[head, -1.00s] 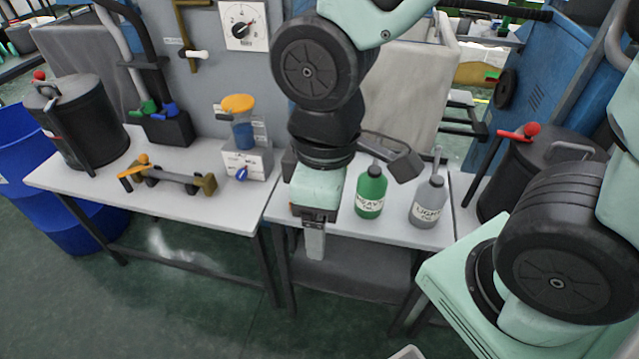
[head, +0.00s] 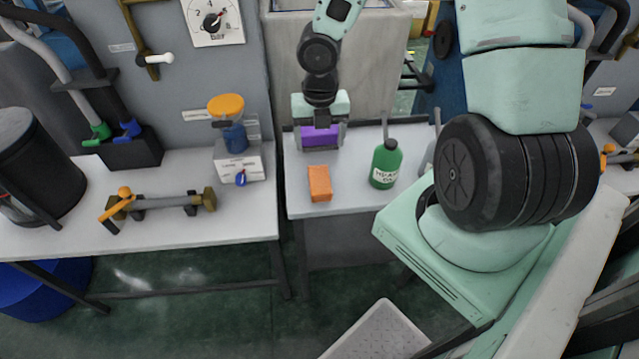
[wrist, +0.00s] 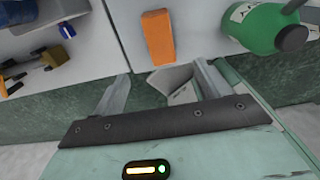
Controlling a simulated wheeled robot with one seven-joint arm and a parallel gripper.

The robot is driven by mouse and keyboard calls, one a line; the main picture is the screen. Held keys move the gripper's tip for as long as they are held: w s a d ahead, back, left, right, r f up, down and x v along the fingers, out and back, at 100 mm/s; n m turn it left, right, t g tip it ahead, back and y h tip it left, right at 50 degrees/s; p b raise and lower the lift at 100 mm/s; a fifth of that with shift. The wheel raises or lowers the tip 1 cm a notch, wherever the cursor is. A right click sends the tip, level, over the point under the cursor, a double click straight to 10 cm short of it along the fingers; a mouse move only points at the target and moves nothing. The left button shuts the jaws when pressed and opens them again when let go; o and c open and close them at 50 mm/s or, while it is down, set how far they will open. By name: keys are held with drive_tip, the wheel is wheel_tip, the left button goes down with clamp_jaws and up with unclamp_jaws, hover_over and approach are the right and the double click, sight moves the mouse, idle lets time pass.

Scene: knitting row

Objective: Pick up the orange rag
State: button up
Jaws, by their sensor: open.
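The orange rag (head: 320,183) looks like a small folded block. It lies on the right-hand white table near its front edge, left of the green bottle. It also shows at the top middle of the wrist view (wrist: 157,38). My gripper (head: 320,140) is above this table and appears just behind the rag in the head view. Its two fingers (wrist: 162,72) are apart with nothing between them in the wrist view, and the rag lies beyond their tips there.
A purple thing (head: 320,136) shows between my fingers in the head view, partly hidden. The green bottle (head: 385,165) stands right of the rag. A dispenser (head: 238,160) and a brass-ended tool (head: 165,203) are on the left table.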

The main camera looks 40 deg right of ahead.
sight(320, 178)
wheel_tip(320, 178, down, 14)
drive_tip(key=b, duration=0.6)
drive_tip(key=shift+w+d+f+b, duration=0.1)
drive_tip(key=shift+w+f+b, duration=0.05)
drive_tip(key=shift+f+b, duration=0.15)
drive_tip(key=shift+r, duration=0.1)
drive_tip(key=c, duration=1)
